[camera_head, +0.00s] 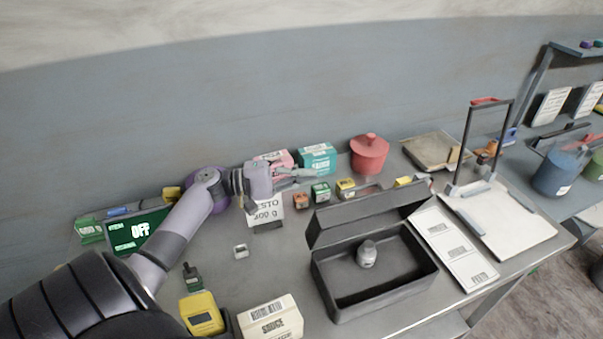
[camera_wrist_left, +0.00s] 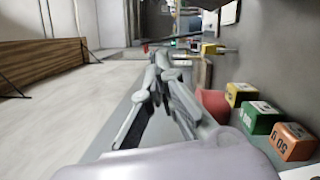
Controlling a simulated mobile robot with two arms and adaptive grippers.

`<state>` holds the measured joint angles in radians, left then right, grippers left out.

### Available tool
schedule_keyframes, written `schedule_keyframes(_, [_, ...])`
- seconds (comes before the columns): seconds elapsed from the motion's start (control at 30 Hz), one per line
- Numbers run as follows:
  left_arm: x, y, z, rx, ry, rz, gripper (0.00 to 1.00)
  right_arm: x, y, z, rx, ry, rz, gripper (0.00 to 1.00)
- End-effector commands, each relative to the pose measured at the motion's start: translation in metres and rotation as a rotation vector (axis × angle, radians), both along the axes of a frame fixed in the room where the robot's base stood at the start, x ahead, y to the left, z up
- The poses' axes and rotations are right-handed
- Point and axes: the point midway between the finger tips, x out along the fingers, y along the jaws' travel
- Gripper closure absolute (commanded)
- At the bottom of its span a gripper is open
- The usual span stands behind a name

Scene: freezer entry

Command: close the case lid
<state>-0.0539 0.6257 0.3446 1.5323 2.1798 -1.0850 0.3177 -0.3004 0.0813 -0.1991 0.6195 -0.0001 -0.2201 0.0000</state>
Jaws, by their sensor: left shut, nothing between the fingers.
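The dark grey case (camera_head: 372,290) stands on the table right of centre in the head view. Its lid (camera_head: 368,213) is up, hinged along the back edge and tilted open. A small grey rounded object (camera_head: 366,254) sits inside the case. My left gripper (camera_head: 312,174) is shut and empty, above the back of the table, behind and to the left of the lid. Its closed fingers (camera_wrist_left: 160,75) also show in the left wrist view, where I cannot make out the case clearly. My right gripper is in neither view.
Small orange, green and yellow blocks (camera_head: 320,192) stand behind the lid. A red lidded pot (camera_head: 369,153) and a teal box (camera_head: 318,157) are at the back. A white price sheet (camera_head: 455,248) lies right of the case; a sauce box (camera_head: 270,318) stands front left.

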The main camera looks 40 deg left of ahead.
Motion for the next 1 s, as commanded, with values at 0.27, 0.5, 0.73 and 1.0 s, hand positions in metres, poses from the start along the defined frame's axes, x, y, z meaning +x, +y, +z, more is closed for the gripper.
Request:
schedule_keyframes(0.27, [0.044, -0.044, 0.01, -0.002, -0.001, -0.001, 1.0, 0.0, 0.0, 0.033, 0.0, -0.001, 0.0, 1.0])
schedule_keyframes(0.5, [0.027, -0.069, 0.014, 0.0, 0.001, -0.001, 1.0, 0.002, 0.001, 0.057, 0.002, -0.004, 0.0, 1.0])
schedule_keyframes(0.73, [0.023, -0.077, 0.013, 0.0, 0.0, 0.0, 1.0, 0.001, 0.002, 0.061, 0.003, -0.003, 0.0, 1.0])
schedule_keyframes(1.0, [0.023, -0.077, 0.012, 0.001, -0.001, 0.0, 1.0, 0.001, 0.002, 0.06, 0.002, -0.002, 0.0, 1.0])
